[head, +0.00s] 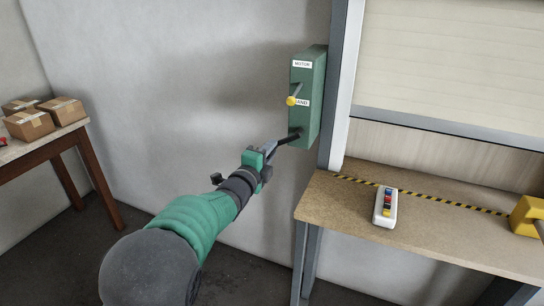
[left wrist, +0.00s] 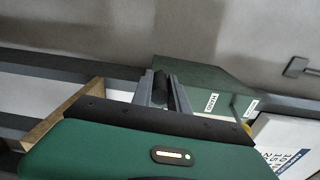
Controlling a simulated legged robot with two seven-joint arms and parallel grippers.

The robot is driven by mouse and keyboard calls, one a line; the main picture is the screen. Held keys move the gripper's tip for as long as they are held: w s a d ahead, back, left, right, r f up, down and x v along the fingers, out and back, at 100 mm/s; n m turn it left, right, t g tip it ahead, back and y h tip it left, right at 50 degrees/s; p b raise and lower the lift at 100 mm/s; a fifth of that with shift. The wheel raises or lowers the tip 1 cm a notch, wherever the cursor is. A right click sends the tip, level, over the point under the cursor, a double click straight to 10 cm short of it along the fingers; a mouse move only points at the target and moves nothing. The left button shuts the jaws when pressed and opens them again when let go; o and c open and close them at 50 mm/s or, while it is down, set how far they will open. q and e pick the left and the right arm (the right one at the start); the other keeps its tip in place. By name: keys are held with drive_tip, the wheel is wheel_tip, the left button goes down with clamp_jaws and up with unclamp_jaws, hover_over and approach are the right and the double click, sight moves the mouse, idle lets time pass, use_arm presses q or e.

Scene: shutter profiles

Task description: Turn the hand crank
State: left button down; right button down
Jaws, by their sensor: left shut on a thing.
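A green box (head: 307,100) is fixed to the wall beside the shutter frame, with MOTOR and HAND labels on its front. A dark crank handle (head: 290,138) sticks out low on the box. My left gripper (head: 272,149) is shut on this handle. In the left wrist view the two fingers (left wrist: 162,92) close around the dark handle (left wrist: 160,84), with the green box (left wrist: 200,82) behind. The rest of the crank is hidden. My right gripper is not in view.
A bench (head: 330,205) below the shutter (head: 450,70) holds a white control box (head: 384,218) with coloured buttons and a yellow object (head: 527,215). A table (head: 40,146) with cardboard boxes (head: 30,125) stands at the left. The floor between is clear.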

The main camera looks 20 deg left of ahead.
use_arm(q)
drive_tip(key=shift+r, duration=0.2)
drive_tip(key=c, duration=1.3)
unclamp_jaws()
drive_tip(key=shift+f, duration=0.1)
drive_tip(key=s, duration=1.6)
drive_tip(key=shift+s+a, duration=0.35)
drive_tip(key=shift+s, duration=0.05)
